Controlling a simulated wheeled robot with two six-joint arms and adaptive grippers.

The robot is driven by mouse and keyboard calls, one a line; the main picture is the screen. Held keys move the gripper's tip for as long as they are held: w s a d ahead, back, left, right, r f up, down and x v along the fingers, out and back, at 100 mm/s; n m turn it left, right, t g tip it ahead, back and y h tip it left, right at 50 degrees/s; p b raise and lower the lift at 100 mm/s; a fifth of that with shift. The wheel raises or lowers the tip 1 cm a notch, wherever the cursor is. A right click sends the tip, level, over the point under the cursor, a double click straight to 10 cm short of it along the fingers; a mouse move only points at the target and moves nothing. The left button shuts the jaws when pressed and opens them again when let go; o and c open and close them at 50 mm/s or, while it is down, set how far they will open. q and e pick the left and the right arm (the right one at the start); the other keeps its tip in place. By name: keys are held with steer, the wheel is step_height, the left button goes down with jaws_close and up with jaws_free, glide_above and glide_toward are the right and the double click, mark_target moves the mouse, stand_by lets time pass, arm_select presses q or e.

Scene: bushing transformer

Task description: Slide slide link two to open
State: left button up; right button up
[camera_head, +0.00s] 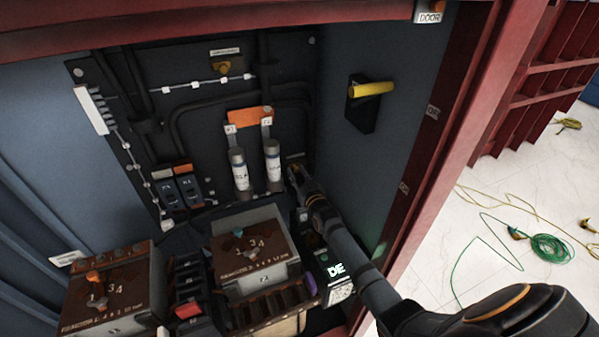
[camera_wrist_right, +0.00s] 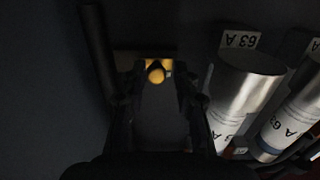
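My right gripper (camera_head: 294,172) reaches into the cabinet from the lower right, just right of two silver cylinders. In the right wrist view its fingers (camera_wrist_right: 160,78) stand apart. A round yellow knob (camera_wrist_right: 155,73) on a yellowish plate shows between the fingertips, with dark gaps beside it; whether it touches a finger I cannot tell. In the head view only a small yellowish part (camera_head: 295,157) shows by the fingertips, the rest hidden by the gripper. No readable label marks it as slide link two. My left gripper is out of view.
The silver cylinders (camera_head: 272,165) marked 63 A stand close beside the gripper, under an orange bar (camera_head: 249,118). A yellow handle (camera_head: 372,89) sticks out of the right wall. Brown-topped dial boxes (camera_head: 254,250) fill the lower front. The red door frame (camera_head: 440,130) bounds the right.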

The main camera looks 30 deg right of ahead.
steer(key=shift+o, duration=0.7)
steer(key=shift+a, duration=0.1)
steer(key=shift+s, duration=0.1)
steer(key=s, duration=1.1)
steer(key=shift+s+a, duration=0.25)
steer(key=shift+s, duration=0.15)
